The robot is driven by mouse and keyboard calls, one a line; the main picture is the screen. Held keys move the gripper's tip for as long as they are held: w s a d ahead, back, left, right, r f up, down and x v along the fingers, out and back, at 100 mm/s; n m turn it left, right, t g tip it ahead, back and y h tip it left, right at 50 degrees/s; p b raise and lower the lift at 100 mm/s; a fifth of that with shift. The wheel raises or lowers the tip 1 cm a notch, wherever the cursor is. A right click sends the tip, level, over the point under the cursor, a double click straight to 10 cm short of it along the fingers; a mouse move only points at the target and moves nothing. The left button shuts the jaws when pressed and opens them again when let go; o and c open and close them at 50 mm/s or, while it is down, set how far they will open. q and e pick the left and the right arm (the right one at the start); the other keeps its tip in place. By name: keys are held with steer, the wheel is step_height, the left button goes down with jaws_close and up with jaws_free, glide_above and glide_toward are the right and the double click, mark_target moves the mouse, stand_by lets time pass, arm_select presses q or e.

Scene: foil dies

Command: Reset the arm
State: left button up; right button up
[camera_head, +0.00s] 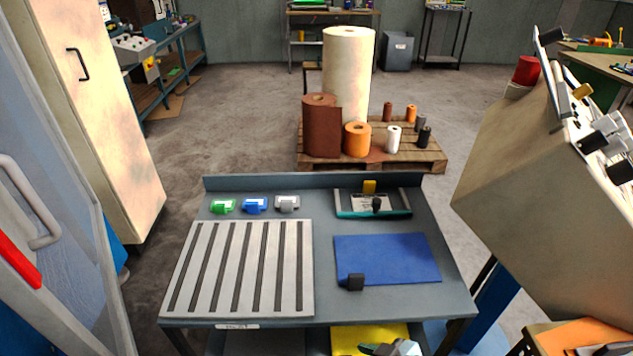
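Neither of my grippers shows in the head view, and I see no part of my arms that I can make out for sure. The grey worktable (325,235) stands in front of me. On it are a slotted metal plate (238,268) at the left and a blue mat (392,258) at the right. A small black block (352,282) sits at the mat's front left corner. Green (222,206), blue (255,205) and grey (287,204) small pieces lie in a row behind the plate. A teal-edged holder (372,213) stands at the back right.
A pallet (430,160) with rolls stands behind the table. A beige machine (520,170) with knobs rises at the right, and a tall cabinet (100,110) at the left. A grey and green item (400,348), partly cut off, shows by a yellow sheet (365,337) below the tabletop.

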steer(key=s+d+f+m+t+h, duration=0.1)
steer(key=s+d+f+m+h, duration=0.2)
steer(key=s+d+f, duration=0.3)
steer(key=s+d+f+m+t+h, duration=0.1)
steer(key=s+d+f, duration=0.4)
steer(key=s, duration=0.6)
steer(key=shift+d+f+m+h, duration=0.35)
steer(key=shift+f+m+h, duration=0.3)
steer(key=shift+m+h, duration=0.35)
